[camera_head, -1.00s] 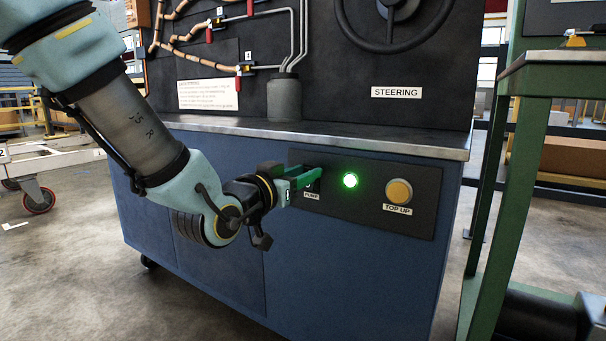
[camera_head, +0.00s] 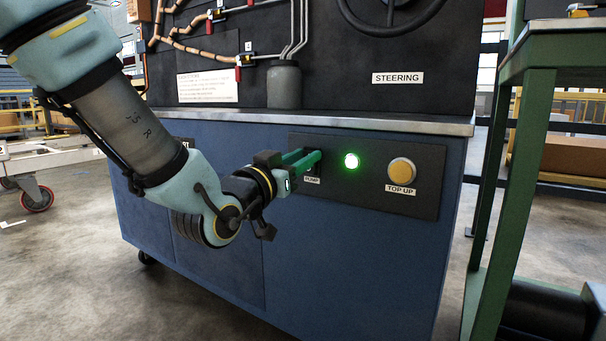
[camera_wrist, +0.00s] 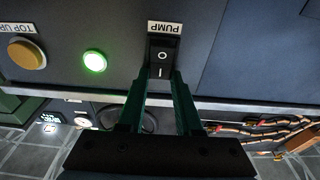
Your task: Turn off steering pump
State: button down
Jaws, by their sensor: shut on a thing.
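The pump switch (camera_wrist: 163,56) is a black rocker marked O and I under a white PUMP label (camera_wrist: 166,27), which appears upside down in the wrist view. My gripper (camera_wrist: 161,78) has its two green fingers close together at the I end of the rocker, one at each side. In the head view my gripper (camera_head: 312,156) reaches the panel (camera_head: 335,200) just above the PUMP label (camera_head: 312,181) and hides most of the switch. The round indicator (camera_head: 352,161) beside it glows green, and it also glows in the wrist view (camera_wrist: 95,61).
A yellow TOP UP button (camera_head: 402,171) sits right of the green light on the same panel. A metal worktop edge (camera_head: 370,124) juts out above the panel. A green-framed stand (camera_head: 520,190) stands close on the right.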

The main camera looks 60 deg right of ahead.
jog(key=h+b, duration=0.1)
jog(key=b, duration=0.3)
jog(key=f+h+b, duration=0.1)
jog(key=h+b, duration=0.1)
jog(key=b, duration=0.1)
jog(key=shift+a+b, duration=0.15)
jog(key=shift+b, duration=0.25)
jog(key=c, duration=0.6)
grip_release()
jog(key=shift+a, duration=0.1)
jog(key=p+v, duration=0.3)
jog(key=v, duration=0.7)
jog(key=shift+a+f, duration=0.2)
jog(key=shift+a, duration=0.05)
